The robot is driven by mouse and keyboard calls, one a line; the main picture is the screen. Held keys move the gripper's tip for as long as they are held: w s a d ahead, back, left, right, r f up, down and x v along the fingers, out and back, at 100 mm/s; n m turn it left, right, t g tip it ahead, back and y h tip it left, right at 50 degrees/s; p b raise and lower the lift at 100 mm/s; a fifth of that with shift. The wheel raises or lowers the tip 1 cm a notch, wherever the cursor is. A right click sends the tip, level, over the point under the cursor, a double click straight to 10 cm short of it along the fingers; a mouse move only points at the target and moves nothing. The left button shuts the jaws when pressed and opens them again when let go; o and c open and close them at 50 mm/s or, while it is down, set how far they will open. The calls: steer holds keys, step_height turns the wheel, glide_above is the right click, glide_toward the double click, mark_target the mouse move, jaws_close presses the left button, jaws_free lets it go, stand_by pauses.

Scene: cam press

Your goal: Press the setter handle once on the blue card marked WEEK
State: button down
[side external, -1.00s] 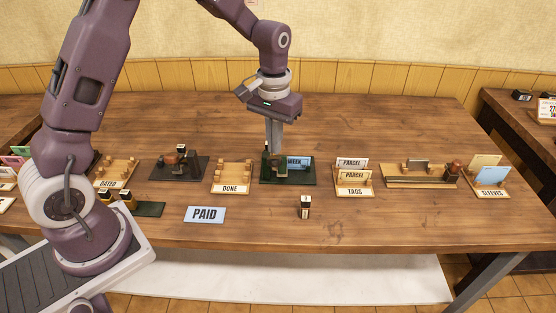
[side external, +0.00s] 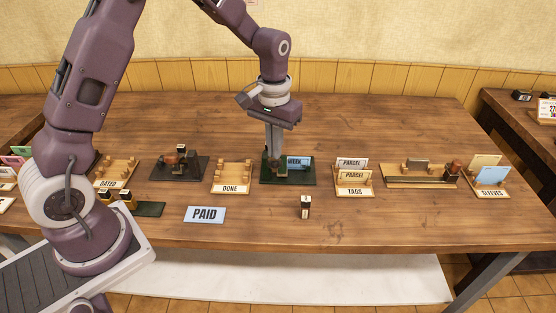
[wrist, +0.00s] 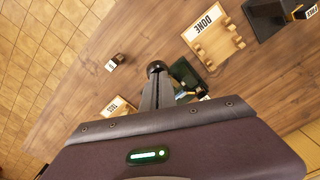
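My gripper (side external: 274,157) points down over the left part of this base, left of the card. Its fingers look shut together, with no gap seen. In the wrist view my gripper (wrist: 157,78) has the round black handle knob (wrist: 156,67) right at its fingertips. Whether they touch the knob cannot be told. The fingers hide most of the handle in the side view. The green base (wrist: 184,72) also shows partly behind the fingers in the wrist view.
The DONE rack (side external: 232,177) stands left of the setter, with a dark stamp stand (side external: 180,166) beyond it. The TAGS rack (side external: 355,180) stands to the right. A small stamp (side external: 305,207) and the PAID card (side external: 205,214) lie in front. The table behind is clear.

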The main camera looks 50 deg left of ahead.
steer(key=shift+a+f, duration=0.1)
steer(key=shift+f, duration=1.25)
steer(key=shift+r, duration=0.15)
step_height(320, 180, up, 9)
steer(key=shift+r, duration=0.15)
stand_by(1.0)
steer(key=s+d+r+m+t, duration=0.1)
steer(key=s+d+r+t, duration=0.1)
steer(key=s+r, duration=0.8)
steer(key=s+d+m+t, duration=0.1)
steer(key=s+m+t, duration=0.1)
steer(key=s, duration=1.4)
steer(key=shift+d+r+t, duration=0.25)
steer(key=shift+r+t, duration=0.1)
steer(key=shift+t, duration=0.45)
